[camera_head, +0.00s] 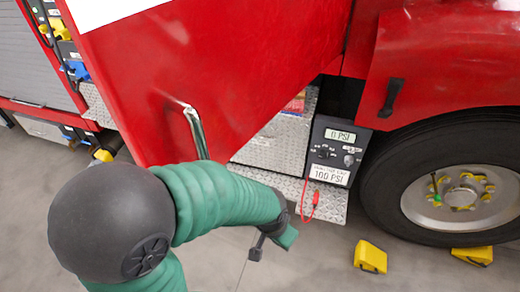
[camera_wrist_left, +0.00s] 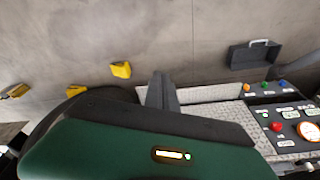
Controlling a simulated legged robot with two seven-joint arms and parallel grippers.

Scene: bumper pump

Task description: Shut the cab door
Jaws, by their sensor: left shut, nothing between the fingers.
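The red cab door (camera_head: 215,65) fills the upper left of the head view and stands open, angled out from the truck. Its chrome handle (camera_head: 194,130) is on the near part of its lower half. Diamond-plate steps (camera_head: 280,140) show in the opening below and behind the door. My green left arm comes in from the bottom left, in front of the door's lower edge. My left gripper (camera_head: 264,242) is shut and empty, low in front of the step, apart from the door. Its dark fingers (camera_wrist_left: 162,93) show in the wrist view. My right gripper is not in view.
A pump panel (camera_head: 335,150) reading 0 PSI stands beside the step, with a red cable (camera_head: 313,205) hanging below. The front wheel (camera_head: 455,190) is at the right, near yellow chocks (camera_head: 370,257). A dark case (camera_wrist_left: 262,53) lies on the floor in the wrist view.

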